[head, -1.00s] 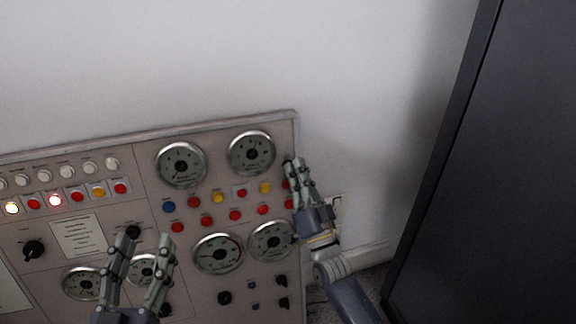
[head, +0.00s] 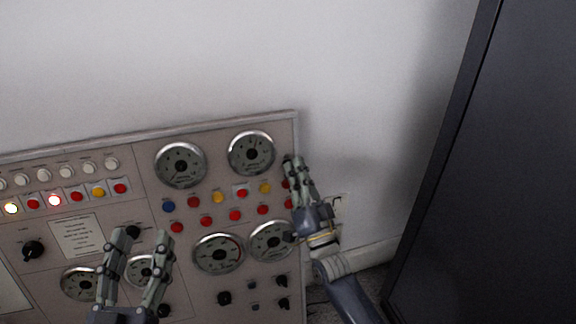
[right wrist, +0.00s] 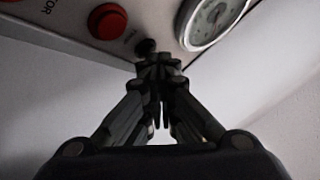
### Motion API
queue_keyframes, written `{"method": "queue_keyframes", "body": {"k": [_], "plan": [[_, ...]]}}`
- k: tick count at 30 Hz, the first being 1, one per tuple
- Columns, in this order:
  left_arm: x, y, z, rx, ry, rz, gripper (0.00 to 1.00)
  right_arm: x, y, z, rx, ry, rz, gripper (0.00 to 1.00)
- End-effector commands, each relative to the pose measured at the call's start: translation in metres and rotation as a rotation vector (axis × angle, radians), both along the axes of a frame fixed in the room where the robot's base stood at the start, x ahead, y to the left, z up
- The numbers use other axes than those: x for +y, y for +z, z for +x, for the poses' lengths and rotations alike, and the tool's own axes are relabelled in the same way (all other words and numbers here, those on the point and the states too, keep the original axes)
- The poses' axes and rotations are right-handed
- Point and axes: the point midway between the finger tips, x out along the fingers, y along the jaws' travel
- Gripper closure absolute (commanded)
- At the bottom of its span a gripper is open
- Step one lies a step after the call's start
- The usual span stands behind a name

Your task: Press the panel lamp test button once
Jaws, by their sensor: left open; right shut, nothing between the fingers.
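The grey control panel (head: 200,135) fills the lower left of the head view, with gauges, knobs and rows of coloured buttons. I cannot read which button is the lamp test. My right gripper (head: 293,164) is shut and empty at the panel's right edge, beside the ends of the two right-hand rows of red and yellow buttons. In the right wrist view its closed fingertips (right wrist: 158,62) are close to a small dark round part (right wrist: 145,46) between a red button (right wrist: 107,21) and a gauge (right wrist: 210,18); contact cannot be told. My left gripper (head: 146,238) is open and empty before the lower gauges.
A blue button (head: 169,207) starts the right-hand rows. White round buttons (head: 66,173) and lit lamps (head: 54,200) line the upper left. A tall dark cabinet (head: 490,180) stands at the right. Bare wall lies between it and the panel.

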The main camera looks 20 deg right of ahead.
Motion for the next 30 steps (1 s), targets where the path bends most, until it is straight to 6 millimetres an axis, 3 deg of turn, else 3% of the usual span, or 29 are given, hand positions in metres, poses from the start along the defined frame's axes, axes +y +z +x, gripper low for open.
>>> {"method": "queue_keyframes", "body": {"k": [30], "plan": [[-0.0009,0.0067,-0.0012,-0.028,-0.002,-0.008,0.51,0.0004,-0.0002,0.0019,0.001,0.0,0.0,1.0]]}}
